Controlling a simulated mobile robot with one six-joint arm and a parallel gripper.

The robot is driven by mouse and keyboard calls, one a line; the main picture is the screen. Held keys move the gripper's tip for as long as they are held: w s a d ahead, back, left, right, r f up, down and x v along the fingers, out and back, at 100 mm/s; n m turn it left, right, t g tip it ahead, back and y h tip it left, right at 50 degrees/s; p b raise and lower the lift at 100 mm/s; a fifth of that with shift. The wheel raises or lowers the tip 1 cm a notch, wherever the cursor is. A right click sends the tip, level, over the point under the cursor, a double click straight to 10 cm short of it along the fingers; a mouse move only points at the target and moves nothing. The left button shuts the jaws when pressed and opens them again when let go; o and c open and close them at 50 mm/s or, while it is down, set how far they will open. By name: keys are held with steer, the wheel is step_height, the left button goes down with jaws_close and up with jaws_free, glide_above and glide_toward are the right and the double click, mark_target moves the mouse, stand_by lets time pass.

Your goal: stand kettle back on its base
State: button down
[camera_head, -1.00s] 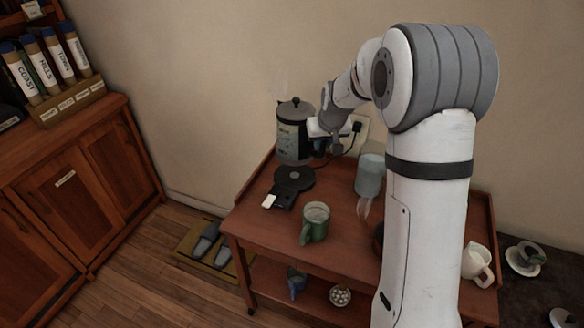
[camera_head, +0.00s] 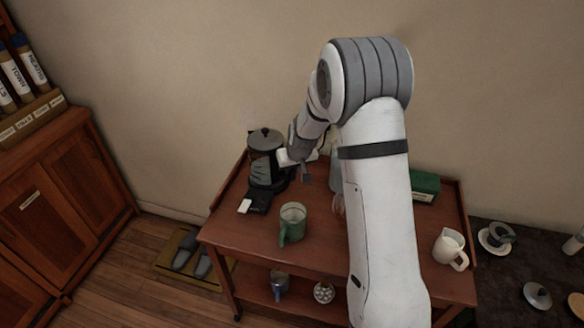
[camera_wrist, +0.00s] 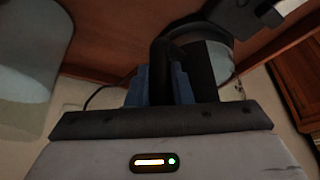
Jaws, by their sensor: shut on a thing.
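The kettle (camera_head: 264,165), dark with a grey lid and a pale patterned panel, is upright at the back left of the red-brown trolley.
A green mug (camera_head: 291,226) stands in front of the base. A clear glass vessel (camera_head: 336,170) stands right of my gripper, partly hidden by my arm. A white jug (camera_head: 452,248) and a green box (camera_head: 425,187) are at the trolley's right (camera_head: 330,255). A wall is close behind.

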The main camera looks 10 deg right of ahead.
steer(key=c, duration=1.3)
jaws_free()
steer(key=shift+s+r, duration=0.1)
steer(key=a+v, duration=0.1)
steer(key=v, duration=1.1)
steer(key=s+d+r, duration=0.2)
steer(key=s, duration=0.8)
steer(key=s+d+r+m+g, duration=0.1)
steer(key=s+d+r, duration=0.1)
steer(key=s, duration=0.8)
steer(key=s+d+r+m+g+h, duration=0.1)
steer(key=s+d+r, duration=0.1)
steer(key=s, duration=0.8)
steer(key=shift+r, duration=0.25)
steer(key=shift+w, duration=0.1)
